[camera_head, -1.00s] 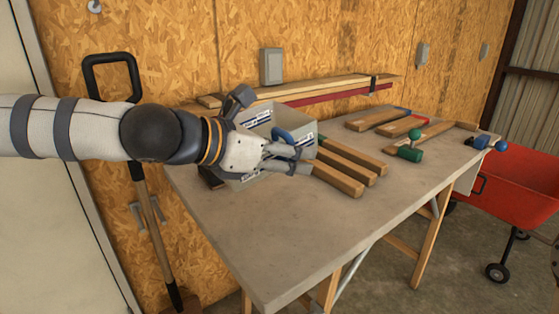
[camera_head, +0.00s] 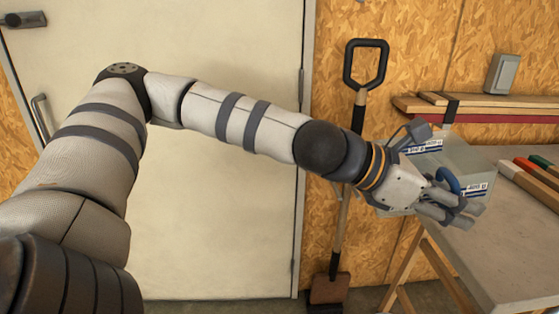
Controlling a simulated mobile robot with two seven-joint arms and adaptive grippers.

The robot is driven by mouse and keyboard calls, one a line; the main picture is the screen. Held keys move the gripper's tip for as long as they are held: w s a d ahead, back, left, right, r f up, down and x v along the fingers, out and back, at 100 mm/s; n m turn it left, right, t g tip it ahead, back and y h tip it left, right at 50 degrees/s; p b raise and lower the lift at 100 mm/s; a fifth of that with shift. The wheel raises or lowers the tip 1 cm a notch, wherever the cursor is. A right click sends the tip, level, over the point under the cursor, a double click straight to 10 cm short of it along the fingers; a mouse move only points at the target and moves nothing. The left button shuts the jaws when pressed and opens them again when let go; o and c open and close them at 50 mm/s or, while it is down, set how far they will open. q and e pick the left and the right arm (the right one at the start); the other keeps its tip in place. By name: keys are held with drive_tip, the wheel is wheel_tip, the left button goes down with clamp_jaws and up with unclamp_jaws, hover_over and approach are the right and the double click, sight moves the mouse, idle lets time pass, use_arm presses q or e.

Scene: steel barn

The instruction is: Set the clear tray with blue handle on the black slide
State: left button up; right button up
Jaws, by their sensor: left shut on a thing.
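The clear tray (camera_head: 460,158) shows at the right, partly behind my left gripper (camera_head: 460,204). Its blue handle (camera_head: 450,181) shows at the fingers, and it carries white labels with blue print. My left gripper is shut on the tray at the handle. The tray is at the left end of the workbench; I cannot tell whether it touches the top. The black slide cannot be made out in this view. My right gripper is not in view.
The grey workbench (camera_head: 512,235) fills the lower right, with wooden bars (camera_head: 528,181) on it. Boards (camera_head: 500,108) lie along the wall. A shovel (camera_head: 345,215) leans on the wall left of the bench. A pale door (camera_head: 225,190) stands behind my arm.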

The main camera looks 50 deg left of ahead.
use_arm(q)
drive_tip(key=s+a+f+m+g+h, duration=0.1)
drive_tip(key=s+a+f, duration=0.1)
drive_tip(key=s+f, duration=0.3)
drive_tip(key=s+a+f+m+g+h, duration=0.1)
drive_tip(key=s+f, duration=0.4)
drive_tip(key=f, duration=0.7)
drive_tip(key=shift+s+a+f+m, duration=0.2)
drive_tip(key=shift+a+f+m, duration=0.1)
drive_tip(key=shift+a, duration=0.5)
drive_tip(key=shift+s+a, duration=0.1)
